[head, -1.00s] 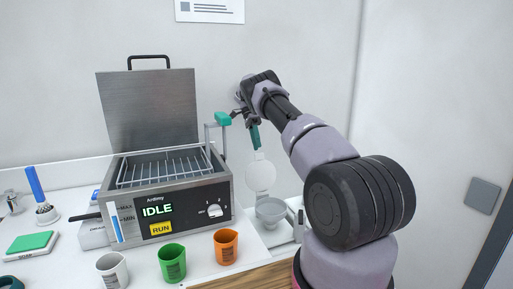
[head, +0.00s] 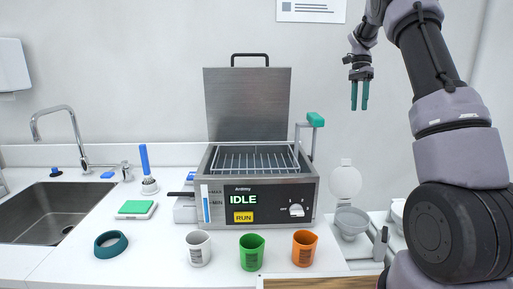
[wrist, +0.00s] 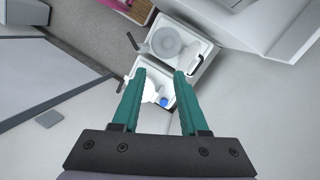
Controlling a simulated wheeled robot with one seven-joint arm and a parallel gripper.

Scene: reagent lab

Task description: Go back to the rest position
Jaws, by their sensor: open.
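My gripper (head: 360,95) hangs high at the right in the head view, its two teal fingers pointing down, apart and empty. It is above and to the right of the water bath (head: 258,190), clear of everything. In the wrist view my gripper (wrist: 160,80) shows its teal fingers spread with nothing between them. Beyond them, lower down, is a white device with a round bowl (wrist: 172,42).
The bath's lid (head: 246,105) stands open and its panel reads IDLE. White (head: 199,248), green (head: 251,252) and orange (head: 305,248) cups stand in front. A balance-like device with a grey bowl (head: 352,222) is right. A sink (head: 45,215) is left.

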